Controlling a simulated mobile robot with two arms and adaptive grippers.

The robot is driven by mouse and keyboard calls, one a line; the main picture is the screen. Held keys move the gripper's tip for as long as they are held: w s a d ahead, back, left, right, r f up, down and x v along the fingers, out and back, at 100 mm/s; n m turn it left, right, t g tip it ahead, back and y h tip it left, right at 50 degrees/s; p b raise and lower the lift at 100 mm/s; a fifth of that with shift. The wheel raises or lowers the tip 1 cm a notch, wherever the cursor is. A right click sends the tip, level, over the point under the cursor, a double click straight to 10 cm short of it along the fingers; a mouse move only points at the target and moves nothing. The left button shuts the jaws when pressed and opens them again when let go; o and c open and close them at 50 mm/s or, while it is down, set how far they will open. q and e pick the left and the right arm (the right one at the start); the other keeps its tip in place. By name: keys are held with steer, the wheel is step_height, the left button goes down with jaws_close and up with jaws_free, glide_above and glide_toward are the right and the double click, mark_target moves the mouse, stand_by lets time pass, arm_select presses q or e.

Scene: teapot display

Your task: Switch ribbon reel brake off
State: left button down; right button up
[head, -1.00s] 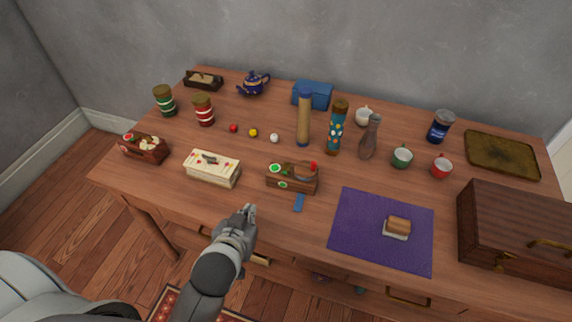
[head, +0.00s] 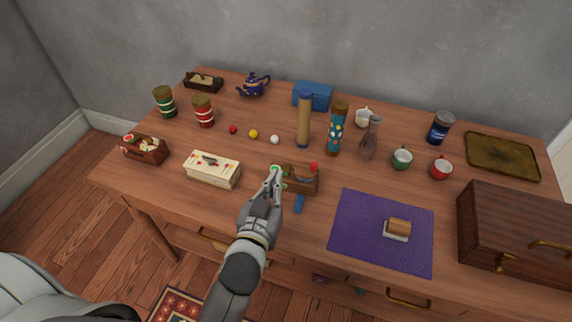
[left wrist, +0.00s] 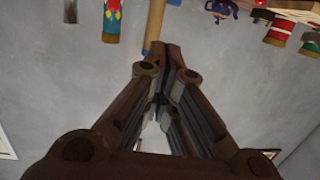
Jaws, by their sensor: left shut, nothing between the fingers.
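The ribbon reel is a small wooden stand (head: 304,182) near the front middle of the table, with a red knob on top and green round marks at its left end. A blue ribbon end (head: 299,204) hangs from its front onto the table. My left gripper (head: 276,172) is shut and empty, its tips at the left end of the stand and partly covering the green marks. I cannot tell whether it touches. In the left wrist view the closed fingers (left wrist: 166,48) show, but the stand does not. The brake's setting is not readable. My right gripper is out of view.
A cream box (head: 213,170) stands close to the left, and a purple mat (head: 355,245) with a small block lies to the right. A tall tan cylinder (head: 303,122) and a patterned bottle (head: 336,132) stand behind. A brown case (head: 520,225) fills the right front.

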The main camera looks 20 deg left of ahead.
arm_select(q)
steer(key=b, duration=0.2)
glide_above(286, 174)
steer(key=shift+s+f, duration=0.45)
steer(key=shift+f, duration=0.25)
steer(key=f+b, duration=0.2)
steer(key=shift+w+f+b, duration=0.3)
steer(key=shift+w+b, duration=0.05)
steer(key=shift+w, duration=0.05)
steer(key=shift+w+f+b, duration=0.1)
steer(key=shift+f+b, duration=0.55)
steer(key=shift+b, duration=0.05)
